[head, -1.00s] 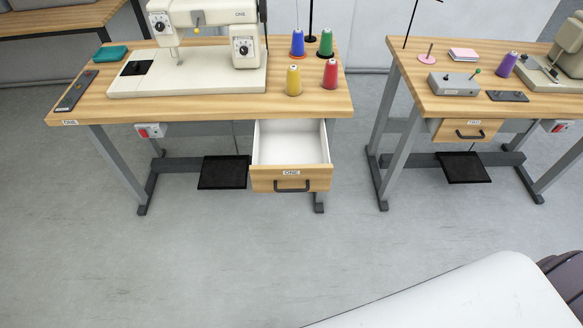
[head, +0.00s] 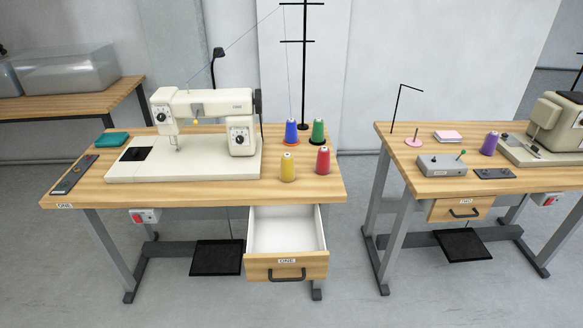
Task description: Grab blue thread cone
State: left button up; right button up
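The blue thread cone (head: 291,131) stands upright on the left sewing table (head: 230,194), on a small orange disc at the back, right of the sewing machine. A green cone (head: 318,132) stands just to its right. A yellow cone (head: 288,167) and a red cone (head: 323,160) stand in front of them. A thin blue thread runs up from the blue cone towards the black thread stand (head: 304,60). Neither of my grippers is in view.
A cream sewing machine (head: 207,120) stands left of the cones. An open, empty drawer (head: 286,266) labelled ONE juts out under the table's right front. A second sewing table (head: 425,185) stands to the right, across a gap. The floor in front is clear.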

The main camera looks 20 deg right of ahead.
aim_at(290, 136)
jog(key=i+l+z, duration=0.15)
jog(key=i, duration=0.25)
jog(key=i+z, duration=0.1)
jog(key=i, duration=0.35)
